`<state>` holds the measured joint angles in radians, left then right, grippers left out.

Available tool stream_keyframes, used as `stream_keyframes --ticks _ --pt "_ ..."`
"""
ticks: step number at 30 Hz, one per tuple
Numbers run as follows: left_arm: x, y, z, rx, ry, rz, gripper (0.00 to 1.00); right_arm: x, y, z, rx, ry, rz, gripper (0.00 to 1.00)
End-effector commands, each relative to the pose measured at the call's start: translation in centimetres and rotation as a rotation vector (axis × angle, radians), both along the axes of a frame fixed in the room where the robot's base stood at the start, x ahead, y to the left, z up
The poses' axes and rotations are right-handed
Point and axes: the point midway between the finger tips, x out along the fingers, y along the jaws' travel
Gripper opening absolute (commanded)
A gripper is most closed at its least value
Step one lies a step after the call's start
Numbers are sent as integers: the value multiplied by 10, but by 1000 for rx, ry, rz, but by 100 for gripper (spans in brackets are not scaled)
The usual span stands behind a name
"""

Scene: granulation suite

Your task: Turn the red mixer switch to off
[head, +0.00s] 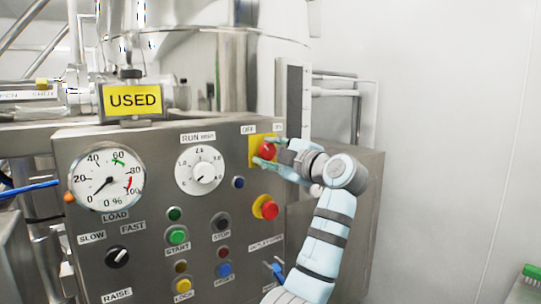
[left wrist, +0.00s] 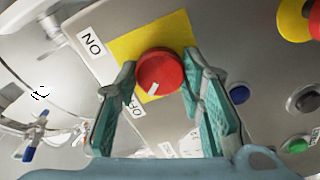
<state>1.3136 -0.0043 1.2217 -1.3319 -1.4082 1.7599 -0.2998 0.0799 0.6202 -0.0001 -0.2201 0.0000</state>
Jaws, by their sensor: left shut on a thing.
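The red mixer switch (head: 267,151) is a round knob on a yellow plate (head: 254,151) at the panel's upper right. My left gripper (head: 264,153) reaches it from the right and is shut on it. In the left wrist view the teal fingers (left wrist: 158,82) stand on either side of the red knob (left wrist: 160,68). The knob's white mark points down and slightly left there, toward the OFF label (left wrist: 138,108), which a finger partly covers. The ON label (left wrist: 92,42) is at the plate's upper left. My right gripper is not in view.
A red emergency-type button (head: 267,207) on a yellow base sits just below the switch. A RUN dial (head: 202,171), a load gauge (head: 107,182) and several push buttons fill the panel to the left. A yellow USED sign (head: 132,101) stands above. A plain wall is at right.

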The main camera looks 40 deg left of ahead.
Motion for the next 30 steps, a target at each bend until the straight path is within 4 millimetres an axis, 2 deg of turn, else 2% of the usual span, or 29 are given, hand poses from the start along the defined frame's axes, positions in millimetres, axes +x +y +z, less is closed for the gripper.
stream_keyframes --ticks 9,22,23,24,26,30 --pt "0 0 2 -23 -88 -2 8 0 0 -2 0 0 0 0" --pt "0 0 2 -25 -99 -2 8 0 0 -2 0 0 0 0" --pt "0 0 2 -24 -99 -2 39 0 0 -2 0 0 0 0" --pt "0 0 2 -24 -99 -2 45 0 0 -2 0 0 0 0" --pt "0 0 2 -25 -98 -2 55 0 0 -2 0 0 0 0" --pt "0 0 1 -26 -97 -1 56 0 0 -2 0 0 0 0"
